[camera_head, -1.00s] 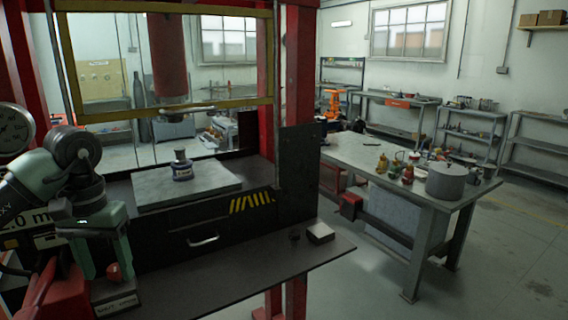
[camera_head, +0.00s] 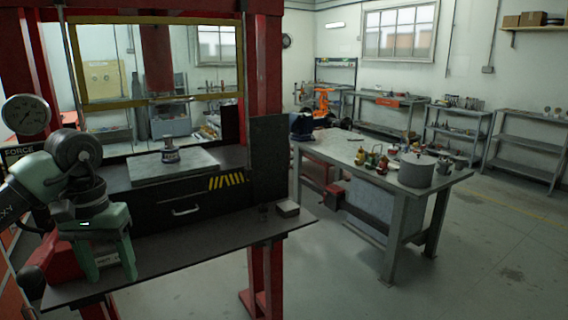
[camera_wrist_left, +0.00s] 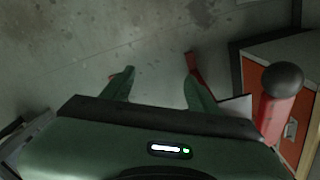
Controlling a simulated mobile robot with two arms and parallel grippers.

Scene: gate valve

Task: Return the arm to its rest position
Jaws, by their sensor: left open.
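My left arm comes in at the left of the head view, in front of the red press. Its green left gripper (camera_head: 112,274) points down near the left end of the press's front shelf. The fingers are apart with nothing between them. In the wrist view the open left gripper (camera_wrist_left: 158,66) has bare concrete floor behind its fingers. The small valve (camera_head: 170,151) stands upright on the grey plate (camera_head: 150,172) inside the press, well apart from the gripper. My right gripper is not in view.
A red lever with a black ball knob (camera_wrist_left: 283,80) is close to the right of the gripper in the wrist view. A small block (camera_head: 287,209) lies on the dark shelf (camera_head: 215,243). A workbench (camera_head: 330,150) with a pot (camera_head: 416,169) stands to the right. Floor is clear at lower right.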

